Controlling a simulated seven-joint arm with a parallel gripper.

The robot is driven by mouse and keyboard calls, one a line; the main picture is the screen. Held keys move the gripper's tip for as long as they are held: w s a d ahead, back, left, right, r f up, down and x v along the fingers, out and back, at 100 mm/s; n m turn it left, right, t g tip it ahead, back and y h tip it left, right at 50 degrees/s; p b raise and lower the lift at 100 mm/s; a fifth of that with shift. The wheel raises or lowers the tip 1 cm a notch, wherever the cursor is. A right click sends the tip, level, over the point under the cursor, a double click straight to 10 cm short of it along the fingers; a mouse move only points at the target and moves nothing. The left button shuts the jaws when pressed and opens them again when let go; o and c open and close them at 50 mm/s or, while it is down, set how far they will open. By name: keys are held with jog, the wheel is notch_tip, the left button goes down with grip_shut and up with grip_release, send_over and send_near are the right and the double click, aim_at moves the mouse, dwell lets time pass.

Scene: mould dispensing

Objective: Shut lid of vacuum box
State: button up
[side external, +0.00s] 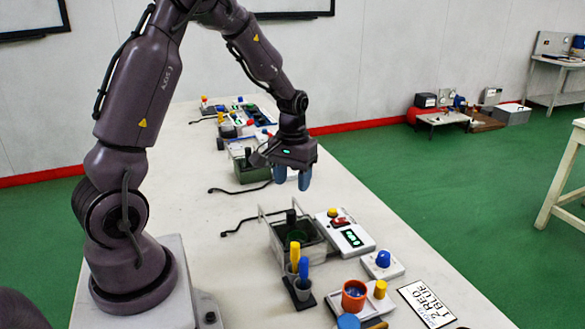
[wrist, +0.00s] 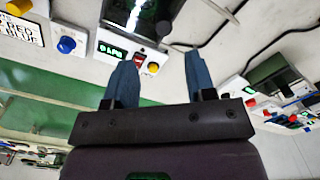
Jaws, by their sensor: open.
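The vacuum box (side external: 284,258) is a grey open-topped box on the table, with a dark and green item inside it. A thin pale frame (side external: 262,224), seemingly its lid, stands raised at the box's far left side; its exact angle is hard to tell. The box also shows at the top of the wrist view (wrist: 170,14), partly cut off. A white control unit (side external: 345,238) with a green display, a red part and a yellow knob sits beside it. My gripper (side external: 292,180) is open and empty, above and behind the box. Its blue fingers show apart in the wrist view (wrist: 162,57).
An orange cup (side external: 354,296), a blue-knobbed unit (side external: 383,264) and a sign (side external: 427,303) are at the front right. A green box (side external: 250,173) stands behind my gripper.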

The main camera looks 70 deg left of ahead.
jog(key=shift+r, duration=1.45)
jog(key=s+d+r+m+t, duration=0.2)
jog(key=s+d+r+m, duration=0.1)
jog(key=s+d+r, duration=0.3)
jog(key=s+d+r+m+t, duration=0.3)
jog(key=s+d+r+m, duration=0.1)
jog(key=s+d+r, duration=0.3)
jog(key=d+r, duration=0.2)
jog(key=d, duration=0.2)
jog(key=shift+d+m+t, duration=0.3)
